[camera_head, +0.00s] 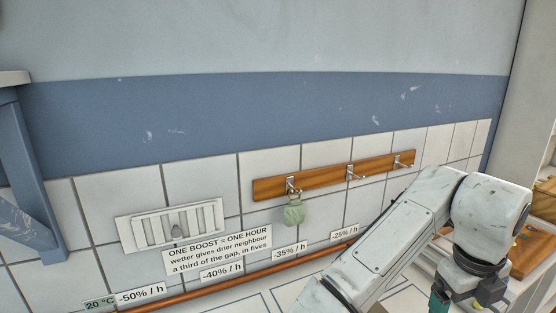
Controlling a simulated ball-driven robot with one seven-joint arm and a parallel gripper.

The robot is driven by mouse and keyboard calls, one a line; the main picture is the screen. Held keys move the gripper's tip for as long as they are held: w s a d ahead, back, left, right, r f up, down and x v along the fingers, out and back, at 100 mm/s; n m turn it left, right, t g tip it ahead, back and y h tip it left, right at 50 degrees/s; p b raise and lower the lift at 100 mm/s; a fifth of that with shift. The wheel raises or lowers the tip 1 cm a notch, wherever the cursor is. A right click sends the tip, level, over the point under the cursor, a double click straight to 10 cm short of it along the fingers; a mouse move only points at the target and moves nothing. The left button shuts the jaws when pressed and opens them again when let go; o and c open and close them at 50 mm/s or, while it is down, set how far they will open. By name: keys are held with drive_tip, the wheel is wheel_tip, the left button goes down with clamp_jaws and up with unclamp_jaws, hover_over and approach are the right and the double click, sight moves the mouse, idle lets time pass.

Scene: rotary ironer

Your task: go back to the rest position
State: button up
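My arm (390,245) reaches up from the bottom edge and bends at an elbow at the right. Its end hangs down from there. My gripper (468,300) is at the bottom right, dark with a teal part, and is partly cut off by the frame edge. Its fingertips do not show clearly, so I cannot tell whether it is open or holds anything.
A wooden rail (325,177) with 3 metal hooks is on the tiled wall; a pale green item (293,212) hangs from the left hook. A white vent (172,225), paper labels (217,250) and a copper pipe (235,288) are below. Wooden items (530,250) stand at right.

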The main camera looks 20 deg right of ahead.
drive_tip(key=d+f+n+t+h, duration=0.15)
drive_tip(key=d+n+h, duration=0.4)
drive_tip(key=n, duration=0.55)
drive_tip(key=s+a+f+n+t+y, duration=0.15)
drive_tip(key=a+f+n, duration=0.45)
drive_tip(key=f+n, duration=0.85)
drive_tip(key=s+a+f+n+g+y, duration=0.2)
drive_tip(key=s+a+f+n+y, duration=0.4)
drive_tip(key=s+a+f+n, duration=0.6)
drive_tip(key=s+a+n, duration=0.1)
drive_tip(key=a, duration=0.3)
